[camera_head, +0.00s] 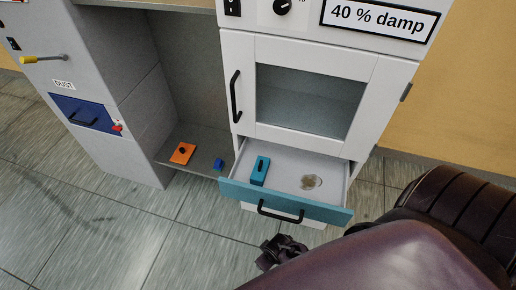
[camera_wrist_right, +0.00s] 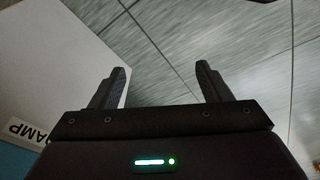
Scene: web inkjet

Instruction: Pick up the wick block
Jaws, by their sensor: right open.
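A teal block (camera_head: 260,170) with a dark bar on its top lies in the left part of the open drawer (camera_head: 285,203); it looks like the wick block, though no label on it is readable. My right gripper (camera_head: 278,250) is in front of the drawer, below its black handle, apart from the block. In the right wrist view its two fingers (camera_wrist_right: 163,85) are spread with only floor between them. The block is not visible in that view. My left gripper is not in view.
A brownish patch (camera_head: 311,182) marks the drawer's right part. An orange plate with a black knob (camera_head: 182,153) and a small blue block (camera_head: 218,164) lie on the low shelf at left. The glazed door (camera_head: 308,100) above the drawer is shut. The floor in front is clear.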

